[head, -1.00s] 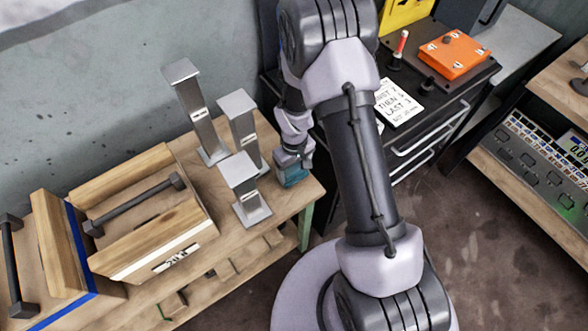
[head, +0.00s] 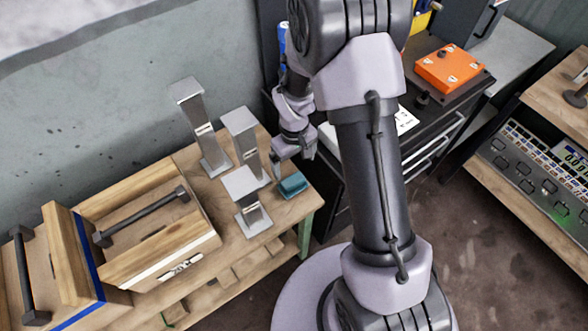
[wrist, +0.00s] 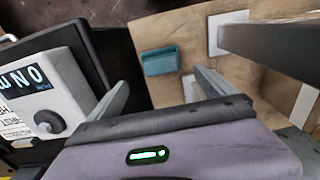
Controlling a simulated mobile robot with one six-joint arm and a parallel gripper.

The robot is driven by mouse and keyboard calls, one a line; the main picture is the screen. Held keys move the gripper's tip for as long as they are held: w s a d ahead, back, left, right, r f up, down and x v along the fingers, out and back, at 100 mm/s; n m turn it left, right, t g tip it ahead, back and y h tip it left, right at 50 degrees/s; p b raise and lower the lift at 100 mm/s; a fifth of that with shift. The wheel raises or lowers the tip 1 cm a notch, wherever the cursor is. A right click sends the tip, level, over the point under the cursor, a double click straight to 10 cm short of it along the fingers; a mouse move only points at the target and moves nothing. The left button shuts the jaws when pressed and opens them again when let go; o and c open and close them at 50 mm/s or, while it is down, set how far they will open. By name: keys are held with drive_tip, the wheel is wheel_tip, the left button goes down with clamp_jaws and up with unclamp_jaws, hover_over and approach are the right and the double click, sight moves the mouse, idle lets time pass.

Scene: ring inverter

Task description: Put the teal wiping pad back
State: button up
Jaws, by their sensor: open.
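The teal wiping pad (head: 293,185) lies on the wooden table (head: 270,222), near its right end and beside the metal stands. It also shows in the wrist view (wrist: 160,61), on the wood between and beyond my fingers. My gripper (head: 292,158) is just above and behind the pad, apart from it. In the wrist view my gripper's fingers (wrist: 161,82) are spread with nothing between them.
Several grey metal stands (head: 250,200) rise close to the left of the pad. Wooden boxes with dark handles (head: 150,218) are further left. A dark cabinet with an orange box (head: 450,68) stands to the right. A white device (wrist: 48,95) shows left in the wrist view.

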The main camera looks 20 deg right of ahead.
wheel_tip(320, 180, up, 17)
drive_tip(key=s+m+t, duration=0.2)
drive_tip(key=s+m, duration=0.1)
drive_tip(key=s+a+r+m+t+y, duration=0.1)
drive_tip(key=s+a+r+m+t, duration=0.1)
drive_tip(key=s+r, duration=0.4)
drive_tip(key=s+a+r+m+t+y, duration=0.1)
drive_tip(key=s+a+r+m, duration=0.1)
drive_tip(key=s+r, duration=0.5)
drive_tip(key=s+m, duration=0.1)
drive_tip(key=s, duration=0.1)
drive_tip(key=shift+s+r+t, duration=0.25)
drive_tip(key=shift+s+t, duration=0.1)
drive_tip(key=shift+t, duration=0.05)
wheel_tip(320, 180, down, 7)
drive_tip(key=b, duration=0.7)
drive_tip(key=shift+f, duration=0.1)
